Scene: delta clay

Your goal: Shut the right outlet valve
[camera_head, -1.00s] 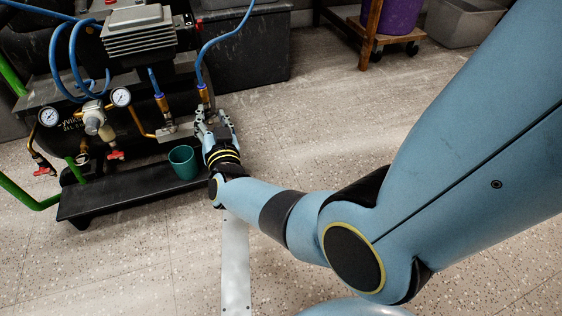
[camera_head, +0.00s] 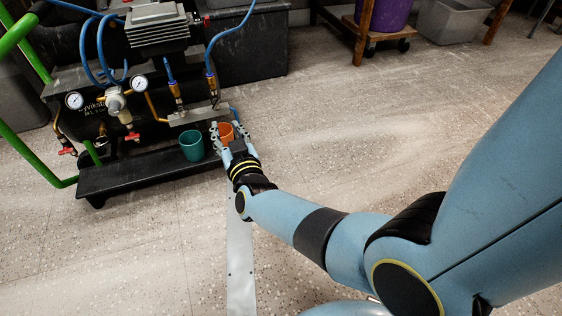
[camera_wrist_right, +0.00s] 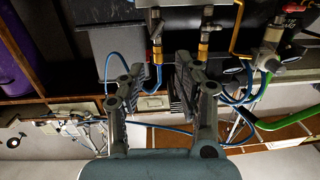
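Two brass-coloured outlet fittings with blue hoses stand side by side on a metal bar at the front of the compressor. The right outlet fitting (camera_head: 213,87) is upright; the same pair shows in the right wrist view, one fitting (camera_wrist_right: 156,50) at the left. I cannot tell how its valve handle stands. The left outlet fitting (camera_head: 177,92) is beside it. My right gripper (camera_head: 228,134) is below and in front of the right fitting, apart from it, beside the orange cup. In the right wrist view its fingers (camera_wrist_right: 158,88) are spread and empty. My left gripper is not in view.
A teal cup (camera_head: 192,146) and an orange cup (camera_head: 226,132) stand at the black base tray (camera_head: 130,176). Two gauges and red-handled valves (camera_head: 67,151) are farther left. A green tube handle (camera_head: 22,150) stands at the left. The floor to the right is clear.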

